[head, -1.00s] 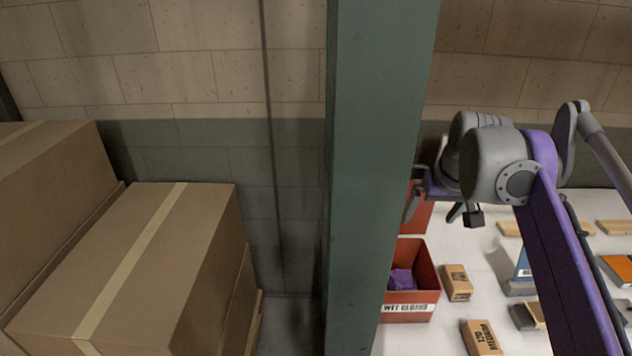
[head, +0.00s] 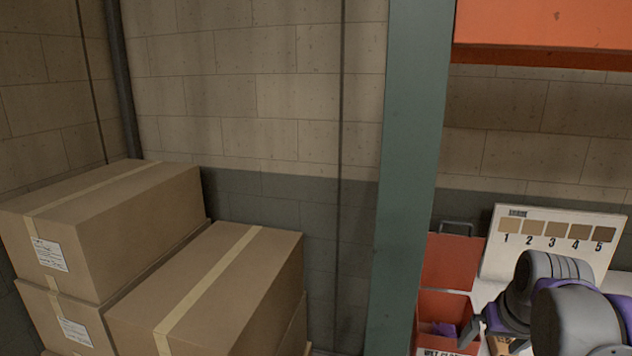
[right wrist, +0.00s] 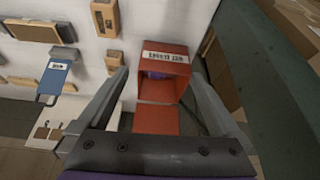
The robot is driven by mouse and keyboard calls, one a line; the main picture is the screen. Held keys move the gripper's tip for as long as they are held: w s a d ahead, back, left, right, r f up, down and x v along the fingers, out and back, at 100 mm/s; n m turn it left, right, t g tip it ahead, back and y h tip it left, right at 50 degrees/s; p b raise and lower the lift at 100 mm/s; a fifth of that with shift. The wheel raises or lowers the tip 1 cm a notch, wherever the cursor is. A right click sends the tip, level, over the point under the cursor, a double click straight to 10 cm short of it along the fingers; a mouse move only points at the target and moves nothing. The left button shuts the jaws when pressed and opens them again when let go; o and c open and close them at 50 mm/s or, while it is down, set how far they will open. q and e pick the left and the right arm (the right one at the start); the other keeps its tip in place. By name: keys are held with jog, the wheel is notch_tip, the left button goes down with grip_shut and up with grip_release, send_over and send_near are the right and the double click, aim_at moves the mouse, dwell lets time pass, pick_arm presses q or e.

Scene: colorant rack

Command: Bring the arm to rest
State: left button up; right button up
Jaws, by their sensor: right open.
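My right arm shows at the lower right of the head view, with its gripper (head: 478,335) beside the red bin (head: 447,304). In the right wrist view the two fingers of my right gripper (right wrist: 157,88) are spread apart, with nothing between the tips. The red bin (right wrist: 162,66) shows beyond and between the fingers, with its lid open and something purple inside. My left gripper is in neither view.
A green post (head: 410,150) stands left of the bin. Stacked cardboard boxes (head: 205,285) fill the lower left. A numbered colour card (head: 548,243) stands behind my arm. An orange beam (head: 545,28) crosses the upper right. Small blocks (right wrist: 104,17) lie on the white worktop.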

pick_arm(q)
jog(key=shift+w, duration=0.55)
pick_arm(e)
jog(key=s+a+f+n, duration=0.1)
jog(key=s+a+f, duration=0.3)
jog(key=f, duration=0.3)
jog(key=s+a+f+n, duration=0.1)
jog(key=s+a+f, duration=0.4)
jog(key=f, duration=0.3)
jog(key=s+a+f+t+y, duration=0.1)
jog(key=s+a+f, duration=0.3)
jog(key=f, duration=0.3)
jog(key=shift+s+a+f+n, duration=0.25)
jog(key=shift+a+n, duration=0.15)
jog(key=shift+a, duration=0.5)
jog(key=shift+c, duration=0.3)
